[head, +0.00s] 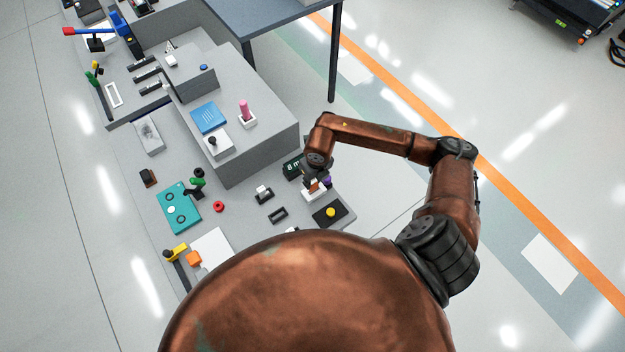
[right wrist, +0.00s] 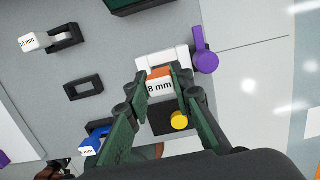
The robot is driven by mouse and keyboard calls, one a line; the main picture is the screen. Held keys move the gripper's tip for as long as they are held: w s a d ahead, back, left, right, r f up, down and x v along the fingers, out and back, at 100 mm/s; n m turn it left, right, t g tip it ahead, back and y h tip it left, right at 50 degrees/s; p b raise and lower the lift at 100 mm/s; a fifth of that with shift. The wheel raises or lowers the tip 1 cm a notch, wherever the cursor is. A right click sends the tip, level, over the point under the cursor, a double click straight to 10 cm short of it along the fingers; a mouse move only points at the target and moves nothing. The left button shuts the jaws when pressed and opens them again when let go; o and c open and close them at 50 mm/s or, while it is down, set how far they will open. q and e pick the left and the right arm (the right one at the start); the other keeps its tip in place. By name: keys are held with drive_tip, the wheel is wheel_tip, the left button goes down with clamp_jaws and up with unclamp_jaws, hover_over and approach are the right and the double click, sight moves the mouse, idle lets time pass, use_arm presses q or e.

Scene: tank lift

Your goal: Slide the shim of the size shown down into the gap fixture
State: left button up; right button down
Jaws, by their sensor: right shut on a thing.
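The 8 mm shim (right wrist: 160,85), orange with a white label, is between the fingers of my right gripper (right wrist: 160,93). My right gripper also shows in the head view (head: 314,184), partly covering the fixture. The white gap fixture (right wrist: 150,62), with a purple lever (right wrist: 204,60) at its right, lies just beyond the shim. The shim overlaps the fixture's near edge in the picture; I cannot tell whether it has entered the gap. A dark display (head: 292,167) reads "8 m", the rest covered. My left gripper is not in view.
A 10 mm shim (right wrist: 29,42) sits at its dark holder; an empty holder (right wrist: 83,88) is nearby. A blue shim (right wrist: 90,145) lies at lower left. A yellow button (right wrist: 179,121) on a dark base is close to the gripper. A grey raised block (head: 255,155) stands behind.

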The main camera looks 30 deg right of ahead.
drive_tip(key=shift+f+b, duration=1.35)
drive_tip(key=shift+f, duration=0.45)
drive_tip(key=c, duration=1.6)
unclamp_jaws()
drive_tip(key=shift+o, duration=0.5)
drive_tip(key=o, duration=0.4)
drive_tip(key=shift+c, duration=0.2)
drive_tip(key=shift+r, duration=0.1)
drive_tip(key=shift+r+p, duration=2.4)
drive_tip(key=shift+r, duration=1.55)
